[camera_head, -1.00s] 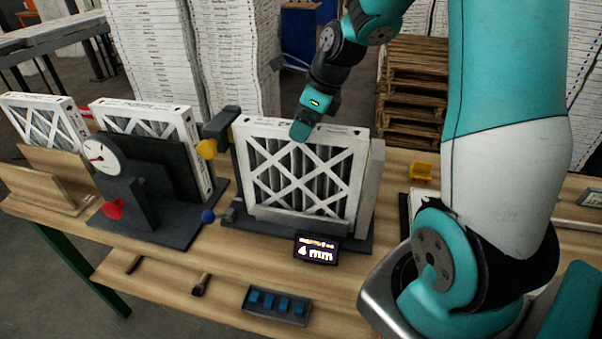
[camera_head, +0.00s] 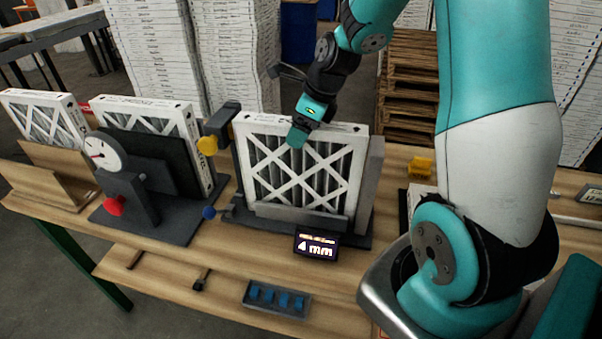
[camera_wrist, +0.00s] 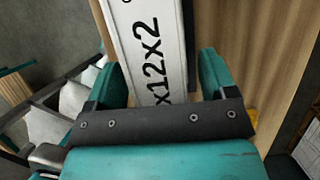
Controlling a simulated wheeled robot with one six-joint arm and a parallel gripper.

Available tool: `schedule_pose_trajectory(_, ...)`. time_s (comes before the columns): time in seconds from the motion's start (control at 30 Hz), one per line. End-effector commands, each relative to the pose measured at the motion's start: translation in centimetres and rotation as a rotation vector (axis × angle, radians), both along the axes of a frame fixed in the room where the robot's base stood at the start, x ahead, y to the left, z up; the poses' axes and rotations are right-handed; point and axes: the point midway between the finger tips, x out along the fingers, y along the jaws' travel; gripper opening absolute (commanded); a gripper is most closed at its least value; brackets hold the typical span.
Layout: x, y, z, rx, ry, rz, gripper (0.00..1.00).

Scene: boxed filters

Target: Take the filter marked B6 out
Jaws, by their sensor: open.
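A white-framed filter (camera_head: 335,130) with grey pleats stands upright in the dark fixture (camera_head: 230,208) at the centre of the bench. In the wrist view the printed edge of this filter (camera_wrist: 152,45) reads "x12x2". No B6 mark is legible. In the wrist view my gripper (camera_wrist: 162,78) is open, with one finger on each side of the edge. I cannot tell whether they touch it. A second filter (camera_head: 197,128) stands behind the dial gauge (camera_head: 100,152). A third filter (camera_head: 77,115) stands at far left.
A small display (camera_head: 317,246) reading "4 mm" stands before the central fixture. A wooden holder (camera_head: 45,185) is beside the far-left filter. A yellow bin (camera_head: 420,167) is to the right. Tall white stacks stand behind.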

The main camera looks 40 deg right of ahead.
Motion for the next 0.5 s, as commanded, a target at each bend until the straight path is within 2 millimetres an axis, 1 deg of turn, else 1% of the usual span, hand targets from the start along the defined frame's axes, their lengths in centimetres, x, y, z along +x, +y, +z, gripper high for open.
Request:
schedule_pose_trajectory(0.17, 0.00, 0.00, 0.00, 0.000, 0.000, 0.000, 0.78)
schedule_pose_trajectory(0.27, 0.00, 0.00, 0.00, 0.000, 0.000, 0.000, 0.57)
schedule_pose_trajectory(0.3, 0.00, 0.00, 0.00, 0.000, 0.000, 0.000, 0.48)
schedule_pose_trajectory(0.37, 0.00, 0.00, 0.01, 0.000, 0.000, 0.000, 0.34)
schedule_pose_trajectory(0.4, 0.00, 0.00, 0.01, 0.000, 0.000, 0.000, 0.25)
schedule_pose_trajectory(0.47, 0.00, 0.00, 0.01, 0.000, 0.000, 0.000, 0.11)
schedule_pose_trajectory(0.5, 0.02, 0.00, 0.04, 0.000, -0.001, 0.000, 0.02)
